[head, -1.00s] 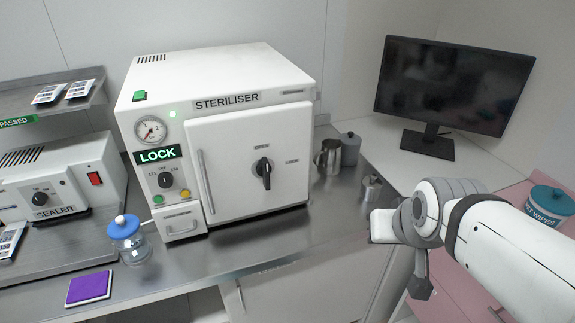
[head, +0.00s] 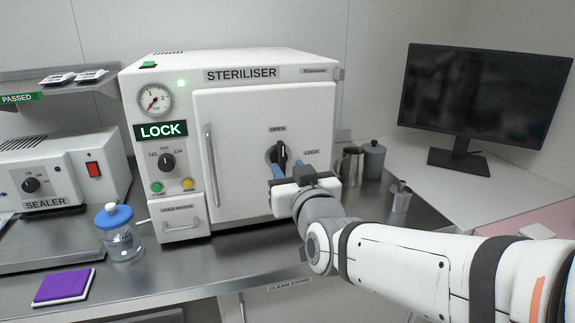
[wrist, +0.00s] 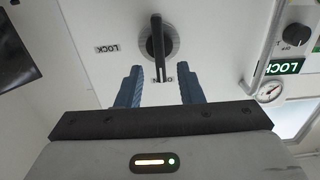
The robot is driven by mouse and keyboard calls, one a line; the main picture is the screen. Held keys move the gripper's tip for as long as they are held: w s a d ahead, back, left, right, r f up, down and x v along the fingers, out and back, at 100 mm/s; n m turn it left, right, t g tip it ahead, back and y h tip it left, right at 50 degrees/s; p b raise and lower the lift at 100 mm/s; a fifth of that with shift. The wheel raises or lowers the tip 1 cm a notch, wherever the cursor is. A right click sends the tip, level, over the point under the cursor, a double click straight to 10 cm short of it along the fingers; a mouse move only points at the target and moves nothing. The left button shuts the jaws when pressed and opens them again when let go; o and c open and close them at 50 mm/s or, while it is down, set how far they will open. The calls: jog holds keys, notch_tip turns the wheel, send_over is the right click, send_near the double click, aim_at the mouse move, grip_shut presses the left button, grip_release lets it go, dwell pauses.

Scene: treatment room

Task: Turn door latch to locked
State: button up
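The steriliser (head: 235,75) is a white box with a shut door (head: 235,130). Its door latch (head: 278,153) is a dark round knob with a black lever, marked OPEN above and LOCK to the right. The latch also shows in the wrist view (wrist: 160,40), its lever upright and in line with the OPEN mark, not the LOCK mark. My gripper (head: 288,170) is in front of the door at the latch and hides the lever's lower part in the head view. In the wrist view its blue fingers (wrist: 160,88) are open, either side of the lever's line, with nothing between them gripped.
A lit LOCK sign (head: 161,131) and gauge (head: 154,99) are left of the door. A blue-lidded jar (head: 120,238) and purple pad (head: 63,286) lie on the steel counter (head: 165,275).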

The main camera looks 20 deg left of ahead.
aim_at(283, 161)
jog(key=shift+x, duration=2.35)
